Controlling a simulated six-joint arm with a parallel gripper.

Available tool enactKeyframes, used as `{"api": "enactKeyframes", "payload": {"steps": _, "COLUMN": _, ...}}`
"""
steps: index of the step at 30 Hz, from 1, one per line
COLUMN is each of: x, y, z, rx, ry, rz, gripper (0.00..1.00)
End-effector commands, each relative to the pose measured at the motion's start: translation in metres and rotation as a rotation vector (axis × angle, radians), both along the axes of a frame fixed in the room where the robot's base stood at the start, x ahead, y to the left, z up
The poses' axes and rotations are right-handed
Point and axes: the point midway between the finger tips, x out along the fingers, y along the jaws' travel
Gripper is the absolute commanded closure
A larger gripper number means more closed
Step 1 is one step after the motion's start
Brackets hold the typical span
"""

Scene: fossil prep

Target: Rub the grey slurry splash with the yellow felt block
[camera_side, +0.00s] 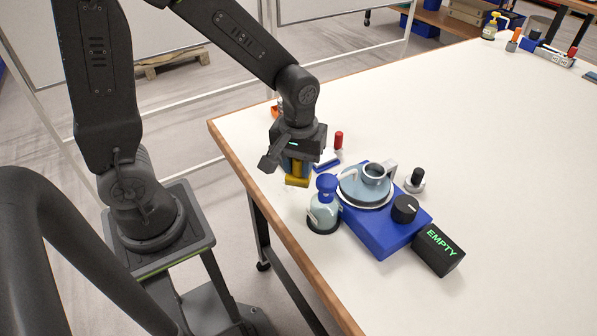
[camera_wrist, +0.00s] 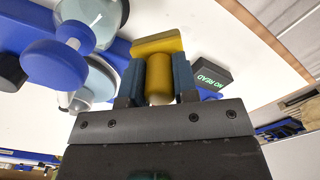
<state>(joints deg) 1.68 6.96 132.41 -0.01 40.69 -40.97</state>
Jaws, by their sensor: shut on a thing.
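My gripper (camera_side: 297,166) is shut on the yellow felt block (camera_side: 296,182), low over the white table near its left edge. In the wrist view the block (camera_wrist: 158,43) has a wide yellow bar beyond a rounded yellow grip, and the blue finger pads of my gripper (camera_wrist: 158,82) press on both sides of that grip. I cannot tell whether the block touches the table. I cannot make out the grey slurry splash clearly in either view; the block and gripper may hide it.
A blue-capped bottle (camera_side: 324,205) stands close to the right of the block. Beyond it are a blue base (camera_side: 390,235) with a round dish (camera_side: 352,190) and a black box (camera_side: 439,250) with green letters. A red-topped item (camera_side: 339,140) stands behind.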

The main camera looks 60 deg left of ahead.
Motion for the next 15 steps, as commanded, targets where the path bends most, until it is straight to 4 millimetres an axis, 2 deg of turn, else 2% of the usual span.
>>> {"api": "enactKeyframes", "payload": {"steps": 6, "x": 0.001, "y": 0.0, "z": 0.018, "rx": 0.0, "ry": -0.003, "rz": 0.0, "gripper": 0.92}}
{"api": "enactKeyframes", "payload": {"steps": 15, "x": 0.0, "y": 0.0, "z": 0.02, "rx": 0.0, "ry": -0.001, "rz": 0.0, "gripper": 0.92}}
